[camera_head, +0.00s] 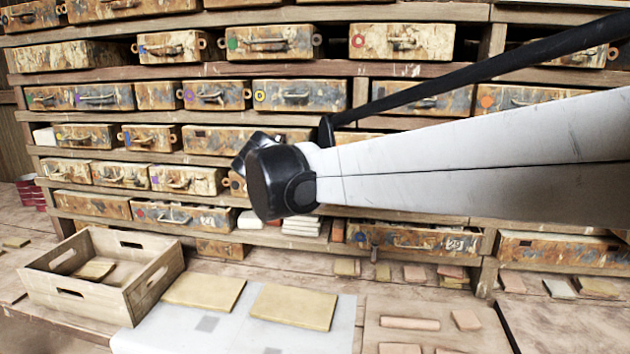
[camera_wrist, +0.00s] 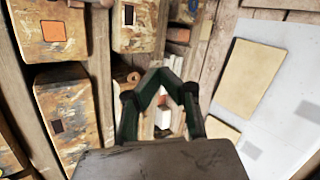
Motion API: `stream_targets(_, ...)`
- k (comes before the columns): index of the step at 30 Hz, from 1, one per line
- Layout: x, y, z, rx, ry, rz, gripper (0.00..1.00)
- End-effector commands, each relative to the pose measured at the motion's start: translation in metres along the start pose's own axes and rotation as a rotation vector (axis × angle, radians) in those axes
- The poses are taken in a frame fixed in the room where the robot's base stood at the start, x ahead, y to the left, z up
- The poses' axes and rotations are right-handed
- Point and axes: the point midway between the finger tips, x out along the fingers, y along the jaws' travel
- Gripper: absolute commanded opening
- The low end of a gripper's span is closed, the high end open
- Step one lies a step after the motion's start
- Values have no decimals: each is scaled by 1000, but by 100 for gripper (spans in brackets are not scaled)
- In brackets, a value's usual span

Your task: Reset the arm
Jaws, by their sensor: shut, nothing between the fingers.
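My gripper (camera_wrist: 161,76) shows in the wrist view with its dark green fingers shut at the tips and nothing between them. It points toward the drawer rack and the gap beside it. In the head view my arm reaches in from the right, and its black wrist joint hangs in front of the rack; the fingers cannot be made out there. Two tan slabs, a left one (camera_head: 203,291) and a right one (camera_head: 293,306), lie flat on a white board (camera_head: 180,333). Both slabs also show in the wrist view, the larger (camera_wrist: 250,77) at the right.
A wooden crate (camera_head: 150,283) with a tan piece inside stands at the left. The rack of worn drawers (camera_head: 285,94) fills the back. Small tiles (camera_head: 410,322) lie at the right front. White stacked tiles (camera_head: 301,226) sit in the rack below my wrist.

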Motion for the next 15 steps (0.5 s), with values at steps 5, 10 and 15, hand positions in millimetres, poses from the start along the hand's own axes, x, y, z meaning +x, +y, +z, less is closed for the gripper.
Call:
stream_targets(5,-12,-46,65,243,27,-88,0)
stream_targets(10,-26,-96,114,483,48,-166,0)
stream_targets(15,-44,-150,151,728,62,-241,0)
